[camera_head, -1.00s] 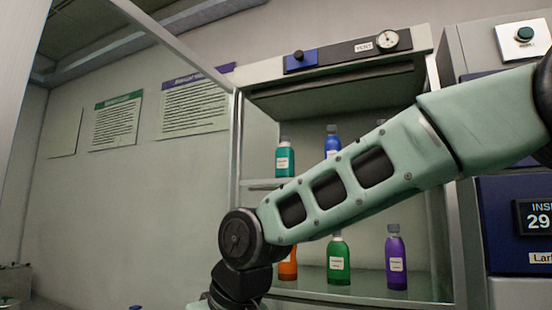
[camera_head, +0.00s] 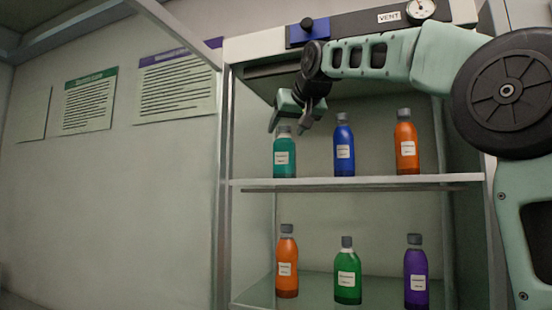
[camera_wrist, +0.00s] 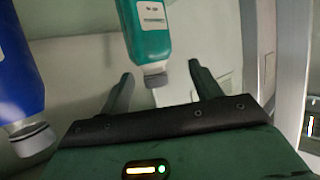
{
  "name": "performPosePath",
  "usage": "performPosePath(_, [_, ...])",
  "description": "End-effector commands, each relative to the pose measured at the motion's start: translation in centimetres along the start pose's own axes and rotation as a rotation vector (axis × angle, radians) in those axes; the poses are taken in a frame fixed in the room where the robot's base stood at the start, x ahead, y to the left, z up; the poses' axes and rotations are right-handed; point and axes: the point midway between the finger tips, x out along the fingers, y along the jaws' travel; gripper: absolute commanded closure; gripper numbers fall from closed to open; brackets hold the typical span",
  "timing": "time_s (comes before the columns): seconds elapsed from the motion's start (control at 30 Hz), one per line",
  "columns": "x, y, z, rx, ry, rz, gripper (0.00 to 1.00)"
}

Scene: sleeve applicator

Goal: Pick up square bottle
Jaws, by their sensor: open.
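The teal square-sided bottle (camera_head: 284,156) with a grey cap and white label stands upright at the left end of the upper shelf. My gripper (camera_head: 288,129) is just above it, pointing down, with its fingers near the cap. In the wrist view the teal bottle (camera_wrist: 149,30) appears upside down, its cap between and just ahead of the two spread fingers of my gripper (camera_wrist: 161,70). The gripper is open and empty. I cannot tell whether either finger touches the bottle.
On the upper shelf (camera_head: 360,182), a blue bottle (camera_head: 344,150) and an orange bottle (camera_head: 406,145) stand to the right. Orange (camera_head: 286,268), green (camera_head: 347,280) and purple (camera_head: 415,277) bottles stand on the shelf below. The cabinet's top panel (camera_head: 350,27) and left post (camera_head: 224,140) are close.

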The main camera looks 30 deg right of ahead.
Motion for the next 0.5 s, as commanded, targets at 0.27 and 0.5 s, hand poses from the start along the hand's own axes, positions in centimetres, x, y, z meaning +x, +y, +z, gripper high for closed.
performPosePath(0.27, [1.4,0.7,-1.0,0.006,0.013,0.012,0.36])
performPosePath(0.5, [4.1,1.3,-1.3,0.006,0.011,0.013,0.36])
